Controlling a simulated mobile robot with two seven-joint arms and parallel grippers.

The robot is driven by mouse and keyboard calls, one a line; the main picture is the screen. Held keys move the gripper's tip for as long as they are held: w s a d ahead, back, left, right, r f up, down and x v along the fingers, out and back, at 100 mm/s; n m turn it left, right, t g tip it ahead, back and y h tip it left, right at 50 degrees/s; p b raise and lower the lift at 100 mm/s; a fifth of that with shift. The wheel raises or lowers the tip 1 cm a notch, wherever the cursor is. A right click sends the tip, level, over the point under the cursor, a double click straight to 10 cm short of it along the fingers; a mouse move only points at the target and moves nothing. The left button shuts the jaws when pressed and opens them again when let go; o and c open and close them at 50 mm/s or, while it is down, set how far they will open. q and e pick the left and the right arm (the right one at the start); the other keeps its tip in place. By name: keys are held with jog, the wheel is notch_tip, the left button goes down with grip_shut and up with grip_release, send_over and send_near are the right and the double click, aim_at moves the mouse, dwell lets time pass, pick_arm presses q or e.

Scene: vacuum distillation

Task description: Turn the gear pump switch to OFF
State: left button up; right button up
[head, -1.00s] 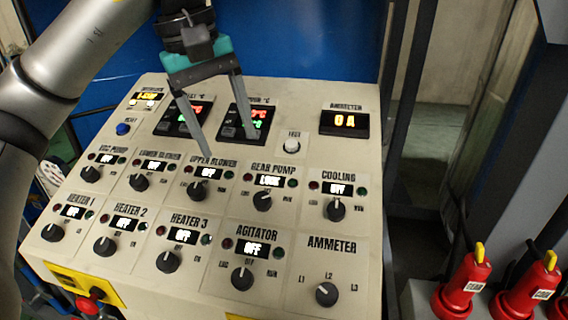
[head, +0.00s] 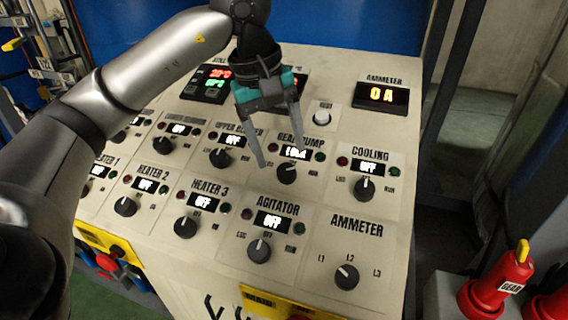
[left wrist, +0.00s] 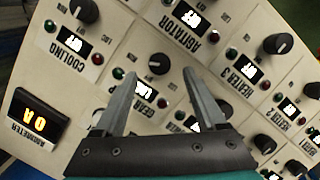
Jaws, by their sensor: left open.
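The gear pump switch is a black round knob (head: 287,173) on the sloped cream panel, under the GEAR PUMP label. It also shows in the left wrist view (left wrist: 159,63), ahead of and between the fingertips. Its small display (head: 296,153) is lit and partly covered by a finger; it looks different from the OFF displays around it. I cannot tell the knob's pointer direction clearly. My left gripper (head: 281,158) is open and empty, fingers pointing down at the panel on either side of the knob's line. Contact with the knob does not show. My right gripper is out of view.
Neighbouring knobs stand close by: upper blower (head: 221,158), cooling (head: 364,188), agitator (head: 259,250) and ammeter (head: 346,277). A white button (head: 322,117) and the ammeter display (head: 381,95) are behind. Red plugs (head: 497,284) stand at the lower right.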

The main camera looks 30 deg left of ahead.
aim_at(285, 168)
pick_arm(q)
jog(key=shift+x, duration=2.25)
grip_shut()
